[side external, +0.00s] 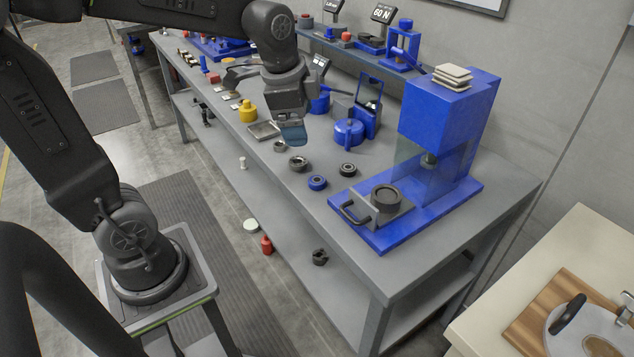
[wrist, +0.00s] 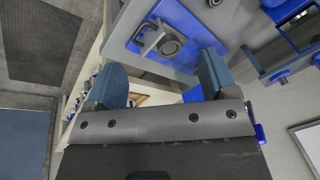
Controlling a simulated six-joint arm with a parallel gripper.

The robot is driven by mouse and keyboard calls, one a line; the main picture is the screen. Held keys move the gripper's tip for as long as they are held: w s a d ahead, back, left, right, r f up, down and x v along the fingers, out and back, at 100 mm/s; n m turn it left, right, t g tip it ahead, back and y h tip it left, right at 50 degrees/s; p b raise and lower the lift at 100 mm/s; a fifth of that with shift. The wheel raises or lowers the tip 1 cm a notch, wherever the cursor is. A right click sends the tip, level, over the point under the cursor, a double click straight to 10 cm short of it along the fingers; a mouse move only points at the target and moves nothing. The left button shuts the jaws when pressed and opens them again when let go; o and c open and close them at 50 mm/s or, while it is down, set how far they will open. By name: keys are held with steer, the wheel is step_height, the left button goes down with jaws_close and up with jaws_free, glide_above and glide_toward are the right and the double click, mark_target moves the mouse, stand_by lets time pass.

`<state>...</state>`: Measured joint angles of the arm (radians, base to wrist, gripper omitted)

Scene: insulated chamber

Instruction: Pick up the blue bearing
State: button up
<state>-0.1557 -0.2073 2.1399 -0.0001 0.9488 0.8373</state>
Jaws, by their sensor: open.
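The blue bearing (side external: 317,182) is a small ring with a dark centre. It lies flat near the front edge of the grey workbench (side external: 375,266), left of the blue press, in the side view. My gripper (side external: 293,134) is above the bench, up and to the left of the bearing, and apart from it. In the wrist view my gripper (wrist: 162,76) shows two blue fingertips spread apart with nothing between them. I cannot make out the blue bearing in the wrist view.
Dark rings (side external: 348,169) and (side external: 298,163) lie close to the blue bearing. The blue press (side external: 440,115) stands to the right, with a handled plate (side external: 354,213) on its base. A blue round pot (side external: 348,132) stands behind. A yellow weight (side external: 247,112) is to the left.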

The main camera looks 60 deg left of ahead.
steer(key=w+a+f+m+g, duration=0.1)
steer(key=w+a+f+m, duration=0.3)
steer(key=w, duration=0.2)
steer(key=m+g, duration=0.2)
steer(key=m, duration=0.3)
glide_above(317, 179)
steer(key=f, duration=1.4)
steer(key=shift+w+a+f, duration=0.1)
steer(key=shift+w+f, duration=0.2)
steer(key=shift+f, duration=0.05)
steer(key=shift+s+f, duration=0.2)
steer(key=shift+f, duration=1.15)
steer(key=shift+s+f, duration=0.15)
steer(key=shift+f, duration=1.15)
steer(key=shift+c, duration=0.2)
steer(key=c, duration=1)
steer(key=shift+r, duration=0.1)
